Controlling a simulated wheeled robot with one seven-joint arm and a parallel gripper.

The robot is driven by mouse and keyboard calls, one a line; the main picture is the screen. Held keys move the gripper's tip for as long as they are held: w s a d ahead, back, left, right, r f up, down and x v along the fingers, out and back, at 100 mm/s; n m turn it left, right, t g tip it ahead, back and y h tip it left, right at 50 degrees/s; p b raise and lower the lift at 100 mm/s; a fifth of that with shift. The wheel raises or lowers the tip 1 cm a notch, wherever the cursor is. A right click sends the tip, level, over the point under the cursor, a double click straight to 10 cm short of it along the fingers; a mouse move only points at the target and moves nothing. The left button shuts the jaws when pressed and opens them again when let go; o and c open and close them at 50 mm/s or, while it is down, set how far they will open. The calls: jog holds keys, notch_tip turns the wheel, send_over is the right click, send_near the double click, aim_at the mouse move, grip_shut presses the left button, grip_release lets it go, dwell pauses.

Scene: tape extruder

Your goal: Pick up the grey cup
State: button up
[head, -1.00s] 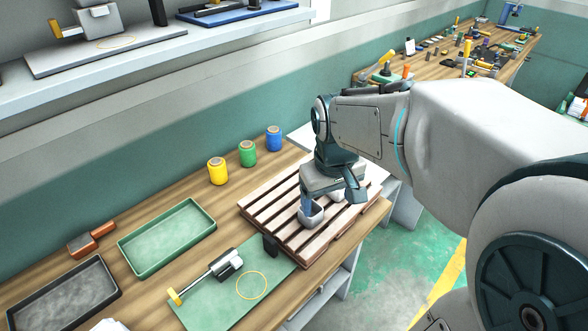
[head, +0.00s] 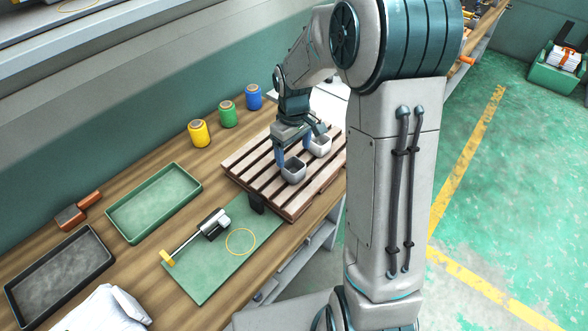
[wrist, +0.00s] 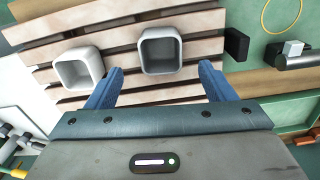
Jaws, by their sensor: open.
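The grey cup (head: 293,173) is a square, open-topped cup standing upright on a slatted wooden pallet (head: 240,168). In the wrist view the grey cup (wrist: 160,50) lies ahead of the gap between my two blue fingertips. My gripper (wrist: 160,70) is open and empty, with a finger toward each side of the cup. In the head view my gripper (head: 297,150) is just above and behind the grey cup; contact cannot be told. A white cup (head: 320,147) stands beside it and shows at left in the wrist view (wrist: 78,68), near the left finger.
A green mat (head: 215,268) with a tape tool (head: 200,236) and yellow ring (head: 240,241) lies in front of the pallet. A black block (head: 257,203) stands at the pallet's edge. A green tray (head: 154,204) and yellow, green and blue spools (head: 227,114) are to the left.

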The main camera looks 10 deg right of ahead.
aim_at(293, 164)
jog(key=shift+f+p, duration=0.5)
jog(key=shift+f, duration=2.9)
jog(key=c, duration=1.1)
